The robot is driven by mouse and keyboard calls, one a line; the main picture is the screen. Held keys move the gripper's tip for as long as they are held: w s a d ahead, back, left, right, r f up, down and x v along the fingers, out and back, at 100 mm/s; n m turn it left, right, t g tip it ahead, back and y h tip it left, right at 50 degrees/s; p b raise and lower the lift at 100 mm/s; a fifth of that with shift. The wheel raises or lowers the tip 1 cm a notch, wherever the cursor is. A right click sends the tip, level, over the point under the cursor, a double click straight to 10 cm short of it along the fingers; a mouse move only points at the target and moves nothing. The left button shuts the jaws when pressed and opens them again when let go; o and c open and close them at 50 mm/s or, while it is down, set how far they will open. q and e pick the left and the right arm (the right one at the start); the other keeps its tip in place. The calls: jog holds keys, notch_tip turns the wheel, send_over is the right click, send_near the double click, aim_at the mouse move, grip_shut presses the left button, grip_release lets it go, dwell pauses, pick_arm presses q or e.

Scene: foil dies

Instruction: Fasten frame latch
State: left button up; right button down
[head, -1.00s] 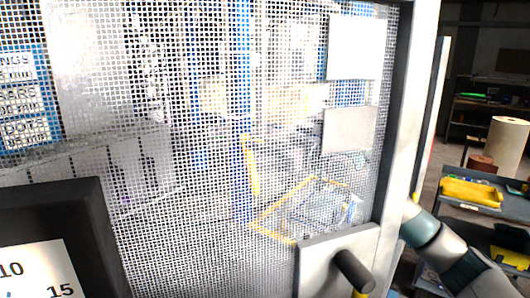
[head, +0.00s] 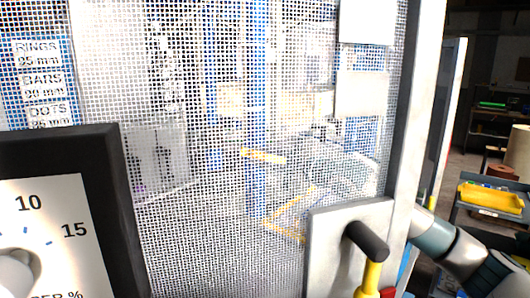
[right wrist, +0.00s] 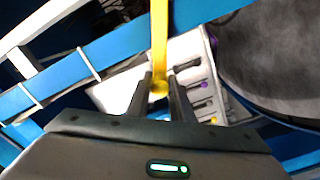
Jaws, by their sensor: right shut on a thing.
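A pale latch plate (head: 330,240) sits at the lower right of the mesh door (head: 200,90), beside the upright frame edge (head: 408,130). A black handle (head: 366,240) stands out from the plate, with a yellow shaft (head: 370,277) below it and a bit of red beside it. In the right wrist view my right gripper (right wrist: 164,86) is shut on a yellow bar (right wrist: 160,40), which runs upward from between its fingers. In the head view my right arm comes in from the right by the frame edge; its fingers are not clear there. My left gripper is not in view.
A dark-framed dial (head: 60,145) stands close at the left. Behind the mesh are blue posts, pale panels and a yellow bar (head: 262,156). A cart with a yellow tray (head: 490,198) stands at the right, past the frame.

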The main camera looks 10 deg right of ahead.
jog(key=f+n, duration=0.2)
jog(key=shift+s+a+n, duration=0.15)
jog(key=shift+a+n, duration=0.1)
jog(key=shift+n, duration=0.05)
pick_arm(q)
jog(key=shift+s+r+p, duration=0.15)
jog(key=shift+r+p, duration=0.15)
pick_arm(e)
jog(key=shift+f+n, duration=0.75)
jog(key=shift+n, duration=0.35)
jog(key=c, duration=1.6)
grip_release()
jog(key=shift+o, duration=0.2)
jog(key=shift+s, duration=0.1)
